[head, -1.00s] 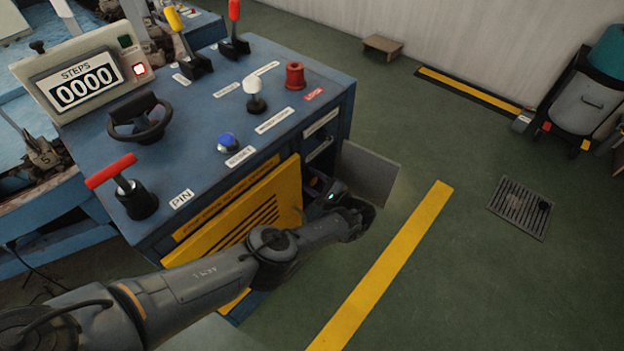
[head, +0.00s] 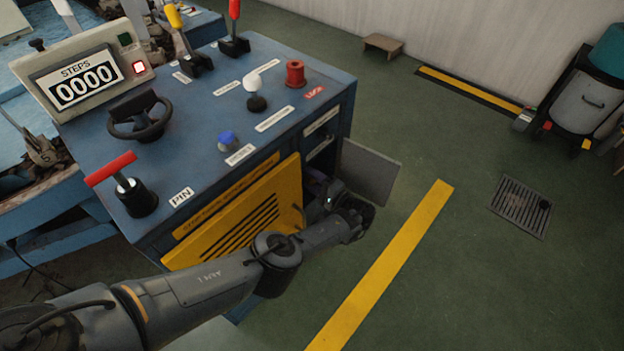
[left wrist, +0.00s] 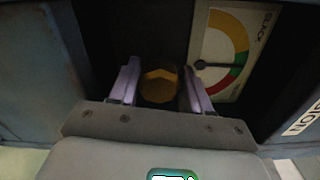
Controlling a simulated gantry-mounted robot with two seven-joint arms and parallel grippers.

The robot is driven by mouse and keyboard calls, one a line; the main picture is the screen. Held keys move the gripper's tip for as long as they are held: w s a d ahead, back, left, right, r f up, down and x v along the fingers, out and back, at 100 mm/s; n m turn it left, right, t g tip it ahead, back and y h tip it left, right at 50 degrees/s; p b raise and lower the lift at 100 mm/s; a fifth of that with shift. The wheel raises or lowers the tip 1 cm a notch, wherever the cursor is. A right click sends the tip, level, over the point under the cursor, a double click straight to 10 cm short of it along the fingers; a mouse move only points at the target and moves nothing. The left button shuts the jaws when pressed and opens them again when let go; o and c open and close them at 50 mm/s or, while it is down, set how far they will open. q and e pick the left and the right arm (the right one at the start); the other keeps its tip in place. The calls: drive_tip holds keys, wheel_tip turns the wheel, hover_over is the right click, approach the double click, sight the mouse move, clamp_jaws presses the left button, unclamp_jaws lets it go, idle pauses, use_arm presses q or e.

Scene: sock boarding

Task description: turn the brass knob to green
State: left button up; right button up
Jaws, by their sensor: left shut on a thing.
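The brass knob (left wrist: 159,86) sits in a dark recess in the left wrist view, between the two pale fingers of my left gripper (left wrist: 161,70). The gripper is shut on the knob, with a finger at each side. Right of it is a white dial (left wrist: 212,40) with yellow, green and red bands. Its dark needle points right, near the green band. In the head view my left arm reaches into the open side of the blue cabinet (head: 215,105); the knob and fingertips are hidden there. My right gripper is not in view.
An open grey door (head: 371,172) stands right of my left wrist. A yellow louvred panel (head: 245,222) is close to my forearm. Levers, knobs and a handwheel (head: 139,115) stand on the cabinet top. A counter (head: 85,83) reads 0000. The green floor at right is largely clear.

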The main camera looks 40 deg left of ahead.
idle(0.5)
use_arm(q)
drive_tip(key=o, duration=1)
drive_tip(key=shift+o, duration=0.2)
drive_tip(key=d+b, duration=0.2)
drive_tip(key=d, duration=0.8)
drive_tip(key=shift+s+d, duration=0.3)
drive_tip(key=shift+d, duration=0.1)
